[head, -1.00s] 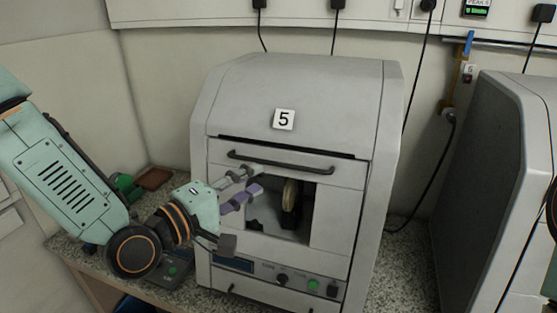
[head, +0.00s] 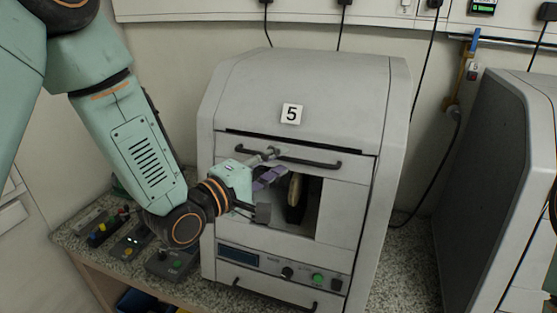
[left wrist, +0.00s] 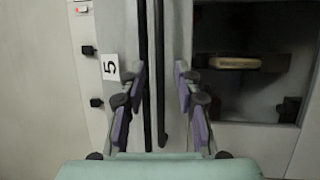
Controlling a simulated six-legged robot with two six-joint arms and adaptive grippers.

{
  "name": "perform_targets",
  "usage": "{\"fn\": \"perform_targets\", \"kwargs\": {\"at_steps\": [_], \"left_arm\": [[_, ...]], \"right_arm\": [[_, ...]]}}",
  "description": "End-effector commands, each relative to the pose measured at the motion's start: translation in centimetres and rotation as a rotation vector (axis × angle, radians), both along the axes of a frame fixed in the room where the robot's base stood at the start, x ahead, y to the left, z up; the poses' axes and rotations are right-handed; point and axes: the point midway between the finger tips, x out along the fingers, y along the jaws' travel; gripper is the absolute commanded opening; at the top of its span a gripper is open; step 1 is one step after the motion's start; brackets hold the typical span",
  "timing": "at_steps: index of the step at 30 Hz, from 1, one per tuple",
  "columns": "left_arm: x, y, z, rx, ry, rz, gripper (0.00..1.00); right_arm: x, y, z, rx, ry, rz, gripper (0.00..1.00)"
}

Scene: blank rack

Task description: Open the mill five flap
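Mill five (head: 305,95) is a grey machine with a white "5" label (head: 291,114). Its front flap (head: 345,205) looks closed, with a dark horizontal bar handle (head: 315,163) near its top and a window showing a round part inside. My left gripper (head: 268,168) is at the left part of this handle, partly covering it. In the left wrist view its purple-padded fingers (left wrist: 160,95) are apart, with the handle (left wrist: 160,60) running between them; I cannot tell whether they touch it. My right gripper is not in view.
A control panel with a green button (head: 317,279) and knob lies below the flap. Small control boxes (head: 128,247) stand on the speckled bench at left. Another grey machine (head: 495,190) stands at right, with a gap between.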

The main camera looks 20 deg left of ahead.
Motion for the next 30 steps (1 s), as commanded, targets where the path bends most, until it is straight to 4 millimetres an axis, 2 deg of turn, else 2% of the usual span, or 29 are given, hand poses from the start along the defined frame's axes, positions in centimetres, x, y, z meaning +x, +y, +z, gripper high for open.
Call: {"fn": "perform_targets", "kwargs": {"at_steps": [6,15,26,30], "left_arm": [[0.96,-0.53,0.00,0.001,0.000,-0.001,0.33],[1.05,-0.54,-0.02,0.000,-0.001,-0.001,0.32],[1.04,-0.55,0.01,0.000,-0.001,-0.001,0.01],[1.06,-0.55,0.05,0.000,-0.002,-0.001,0.00]], "right_arm": [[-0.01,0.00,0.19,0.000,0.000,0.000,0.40],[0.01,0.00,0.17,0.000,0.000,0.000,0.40],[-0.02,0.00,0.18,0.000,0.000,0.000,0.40],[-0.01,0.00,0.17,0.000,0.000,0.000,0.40]]}}
